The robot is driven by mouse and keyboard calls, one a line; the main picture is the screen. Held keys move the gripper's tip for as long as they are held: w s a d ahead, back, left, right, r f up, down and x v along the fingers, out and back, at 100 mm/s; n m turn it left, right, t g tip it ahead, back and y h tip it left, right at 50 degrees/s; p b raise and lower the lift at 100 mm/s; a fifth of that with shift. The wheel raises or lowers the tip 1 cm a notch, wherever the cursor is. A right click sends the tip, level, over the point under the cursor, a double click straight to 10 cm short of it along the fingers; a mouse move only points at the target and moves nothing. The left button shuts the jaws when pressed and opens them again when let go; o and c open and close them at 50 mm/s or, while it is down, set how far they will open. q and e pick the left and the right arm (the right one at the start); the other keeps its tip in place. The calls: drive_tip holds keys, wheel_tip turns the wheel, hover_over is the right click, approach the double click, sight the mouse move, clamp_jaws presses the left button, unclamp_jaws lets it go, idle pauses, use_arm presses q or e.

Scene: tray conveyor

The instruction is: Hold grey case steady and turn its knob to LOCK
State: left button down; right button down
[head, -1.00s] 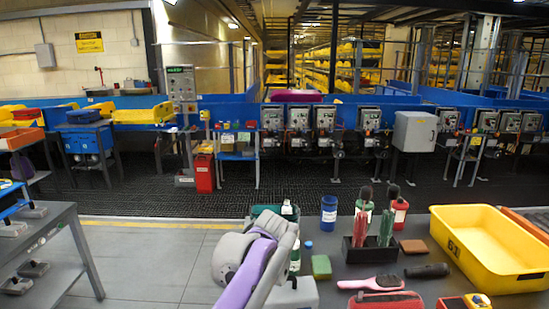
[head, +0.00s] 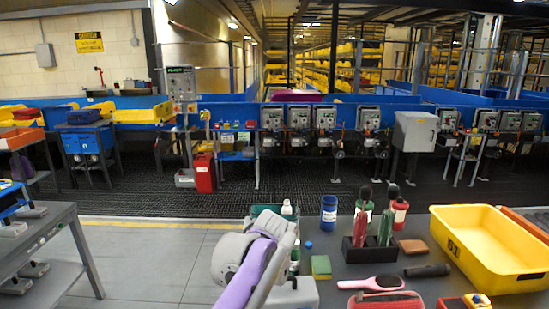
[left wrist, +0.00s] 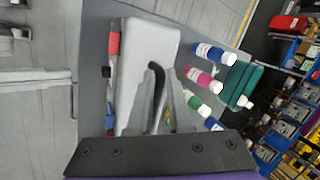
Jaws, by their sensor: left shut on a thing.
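The grey case (head: 297,293) stands at the front edge of the dark table in the head view, partly hidden behind my left arm. In the left wrist view the case (left wrist: 150,55) is a pale grey box lying ahead of my fingers. My left gripper (left wrist: 158,95) is at the near end of the case, shut on a black curved part that looks like its handle. My left gripper's fingertips are hidden in the head view. I cannot make out the knob or its LOCK mark. My right gripper is in neither view.
White-capped bottles (left wrist: 203,80) and a dark green container (left wrist: 238,84) stand beside the case. A green-yellow sponge (head: 321,267), a pink brush (head: 372,283), a black holder (head: 368,256) and a yellow tray (head: 490,245) occupy the table to the right.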

use_arm(q)
drive_tip(key=c, duration=0.8)
unclamp_jaws()
drive_tip(key=shift+o, duration=0.2)
